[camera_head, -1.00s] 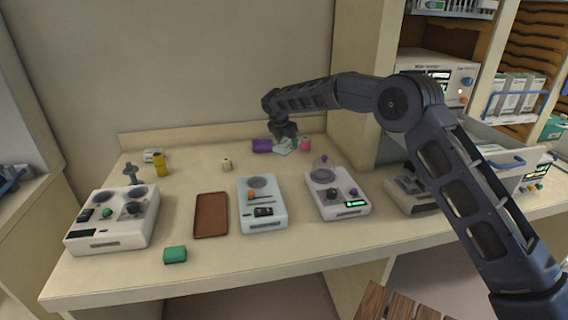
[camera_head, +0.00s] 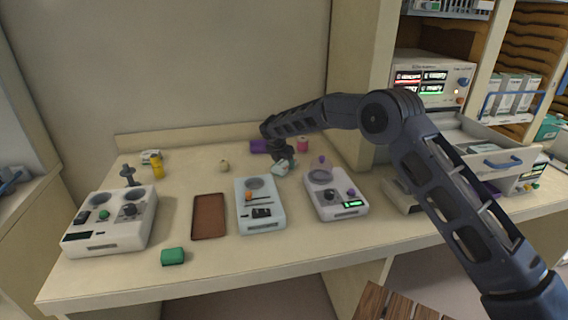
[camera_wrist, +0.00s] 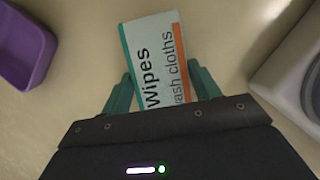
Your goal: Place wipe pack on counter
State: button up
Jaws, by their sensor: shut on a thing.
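The wipe pack (camera_wrist: 158,62) is a white packet with a teal edge, an orange stripe and the words "Wipes" and "wash cloths". It is between the teal fingers of my gripper (camera_wrist: 162,88), which are shut on it. In the head view the pack (camera_head: 281,168) shows pale below my gripper (camera_head: 283,160), over the back part of the counter (camera_head: 200,273). I cannot tell whether the pack touches the counter.
A purple tray (camera_wrist: 22,42) is left of the pack, and a white device (camera_head: 336,196) is to its right. Another device (camera_head: 261,204), a brown tray (camera_head: 209,216) and a green block (camera_head: 173,256) stand nearer the front.

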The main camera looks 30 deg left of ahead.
jog(key=shift+f, duration=0.1)
jog(key=o, duration=1)
jog(key=v, duration=1.2)
